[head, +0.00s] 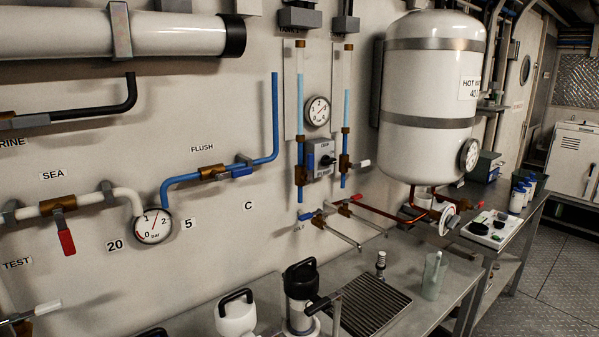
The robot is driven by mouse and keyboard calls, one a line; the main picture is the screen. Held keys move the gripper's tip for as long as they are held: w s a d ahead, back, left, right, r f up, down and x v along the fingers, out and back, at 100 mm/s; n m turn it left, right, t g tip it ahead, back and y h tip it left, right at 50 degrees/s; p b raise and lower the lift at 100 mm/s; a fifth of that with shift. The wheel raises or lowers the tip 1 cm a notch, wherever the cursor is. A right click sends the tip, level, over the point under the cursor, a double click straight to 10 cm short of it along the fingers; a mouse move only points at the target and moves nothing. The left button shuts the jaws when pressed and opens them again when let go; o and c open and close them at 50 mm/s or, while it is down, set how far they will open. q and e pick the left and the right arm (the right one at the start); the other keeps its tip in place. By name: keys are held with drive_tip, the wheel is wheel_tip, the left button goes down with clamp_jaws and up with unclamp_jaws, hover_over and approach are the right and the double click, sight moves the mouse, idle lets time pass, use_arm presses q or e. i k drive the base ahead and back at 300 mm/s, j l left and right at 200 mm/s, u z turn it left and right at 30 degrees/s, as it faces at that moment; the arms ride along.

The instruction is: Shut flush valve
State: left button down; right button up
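The flush valve (210,172) is a brass body on a blue pipe (180,181) on the wall, under the label FLUSH (202,147). Its blue lever (241,171) points right and lies roughly along the pipe. The pipe bends up at the right and down at the left, toward a round gauge (153,226). Neither of my grippers is in the head view, and nothing touches the valve.
A SEA valve (58,205) with a red lever (66,241) hanging down is at left. Below stand a steel bench (262,291), a black-topped canister (301,283) and a white jug (235,318). A white tank (428,100) hangs at right. The wall before the flush valve is clear.

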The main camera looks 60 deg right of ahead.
sight(238, 172)
drive_tip(key=z, duration=1.4)
